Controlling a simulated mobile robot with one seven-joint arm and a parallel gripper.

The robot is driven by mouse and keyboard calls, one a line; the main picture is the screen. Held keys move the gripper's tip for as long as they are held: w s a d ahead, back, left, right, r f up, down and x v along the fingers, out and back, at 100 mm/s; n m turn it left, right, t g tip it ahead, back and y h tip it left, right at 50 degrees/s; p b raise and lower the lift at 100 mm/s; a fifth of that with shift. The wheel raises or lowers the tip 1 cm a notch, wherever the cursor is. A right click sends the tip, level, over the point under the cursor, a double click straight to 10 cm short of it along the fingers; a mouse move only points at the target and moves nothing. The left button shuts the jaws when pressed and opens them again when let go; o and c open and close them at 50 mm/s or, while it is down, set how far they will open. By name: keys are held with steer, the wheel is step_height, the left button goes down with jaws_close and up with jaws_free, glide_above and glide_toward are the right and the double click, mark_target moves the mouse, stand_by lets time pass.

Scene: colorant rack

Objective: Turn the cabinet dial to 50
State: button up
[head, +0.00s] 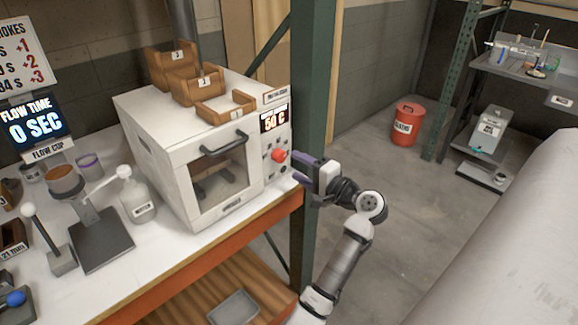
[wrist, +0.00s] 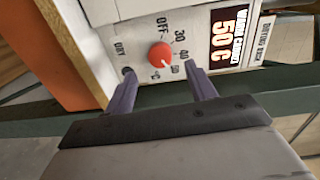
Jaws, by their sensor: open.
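The white cabinet (head: 180,150) stands on the bench, its control panel facing my gripper. The red dial (wrist: 160,55) is round, on the panel among the printed marks OFF, 30, 40, 50 and DRY; it also shows in the head view (head: 279,155). Its pale pointer mark appears to point toward the 50 mark. The cabinet display (wrist: 230,36) reads 50 C. My gripper (wrist: 160,70) is open and empty, its purple fingers spread on either side of the dial and apart from it. In the head view my gripper (head: 303,170) is just right of the panel.
A green post (head: 311,110) rises close behind my gripper. Wooden bins (head: 228,107) sit on the cabinet. A flow cup stand (head: 100,235) and a white bottle (head: 137,200) are on the bench to the left. The floor to the right is open, with a red bin (head: 407,125) farther back.

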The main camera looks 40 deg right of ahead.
steer(key=s+b, duration=0.1)
steer(key=s, duration=0.7)
steer(key=shift+s+d+r+b, duration=0.15)
steer(key=shift+d+b, duration=0.25)
steer(key=shift+d, duration=0.05)
steer(key=shift+s, duration=0.1)
